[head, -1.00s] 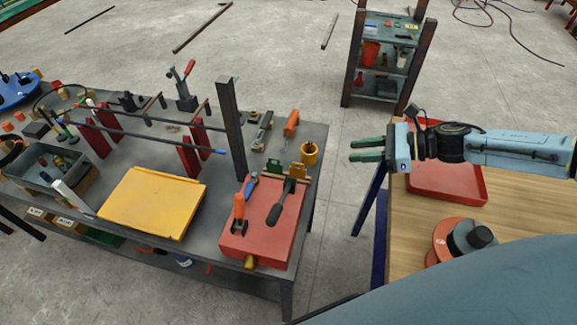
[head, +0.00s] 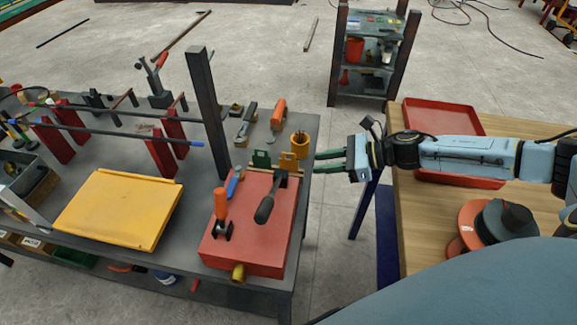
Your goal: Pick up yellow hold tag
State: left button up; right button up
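A small yellow tag (head: 288,160), which looks like the yellow hold tag, stands upright at the back edge of the red box (head: 252,232) on the grey workbench. A similar green tag (head: 261,159) stands just left of it. My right gripper (head: 316,161) comes in from the right, with its two green fingers apart and nothing between them. Its fingertips point left and lie a little right of the yellow tag in the picture, apart from it. Whether they are at the tag's height I cannot tell. My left gripper is not in view.
A yellow-orange cup (head: 299,144) stands just behind the yellow tag. A dark upright post (head: 208,110) rises to the left. A wooden table (head: 420,225) with a red tray (head: 440,117) is at right.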

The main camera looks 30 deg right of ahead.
aim_at(295, 166)
jog(key=x, duration=0.8)
jog(key=shift+w+d+f, duration=0.1)
jog(key=shift+w+f, duration=0.2)
jog(key=shift+w, duration=0.1)
grip_shut()
